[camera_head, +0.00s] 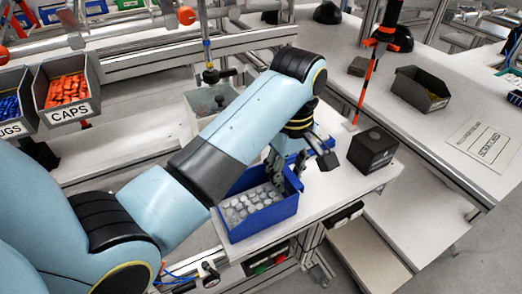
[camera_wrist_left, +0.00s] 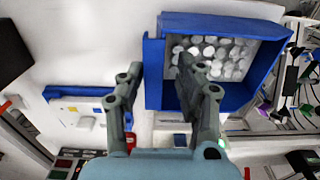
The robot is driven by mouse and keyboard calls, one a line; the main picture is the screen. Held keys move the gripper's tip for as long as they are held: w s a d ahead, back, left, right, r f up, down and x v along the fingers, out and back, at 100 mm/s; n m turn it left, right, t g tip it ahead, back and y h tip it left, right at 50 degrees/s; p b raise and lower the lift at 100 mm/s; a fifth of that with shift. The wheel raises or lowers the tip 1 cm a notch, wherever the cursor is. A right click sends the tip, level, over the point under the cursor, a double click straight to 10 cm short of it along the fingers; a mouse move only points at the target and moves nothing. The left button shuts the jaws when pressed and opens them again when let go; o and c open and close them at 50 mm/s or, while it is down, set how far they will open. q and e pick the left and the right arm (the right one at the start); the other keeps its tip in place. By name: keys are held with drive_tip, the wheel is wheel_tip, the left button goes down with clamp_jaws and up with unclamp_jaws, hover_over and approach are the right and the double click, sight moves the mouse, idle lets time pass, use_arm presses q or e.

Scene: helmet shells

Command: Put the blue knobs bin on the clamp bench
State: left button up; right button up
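The blue bin (camera_head: 266,222) holds many small pale grey round knobs and stands on a white bench top (camera_head: 328,192). It also shows in the left wrist view (camera_wrist_left: 212,24), where one blue side wall lies between my fingers. My left gripper (camera_head: 284,172) is open at the bin's far side. In the left wrist view my left gripper (camera_wrist_left: 160,66) has one finger outside that wall and the other over the knobs inside. Whether either finger touches the wall cannot be told. My arm hides part of the bin. My right gripper is not in view.
A black box (camera_head: 373,150) stands right of the bin, near a blue-edged piece (camera_head: 322,147). A grey bin (camera_head: 207,105) stands behind my arm. Another white bench at right carries a dark bin (camera_head: 420,89) and a "SCRATCHED" sheet (camera_head: 484,144). An orange-black post (camera_head: 367,80) rises between.

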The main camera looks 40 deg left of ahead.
sight(257, 197)
use_arm(q)
drive_tip(key=f, duration=0.2)
drive_tip(key=f+p, duration=0.1)
drive_tip(key=f, duration=0.2)
drive_tip(key=shift+w+a+f, duration=0.1)
drive_tip(key=shift+w+a, duration=0.1)
drive_tip(key=shift+c, duration=0.4)
clamp_jaws()
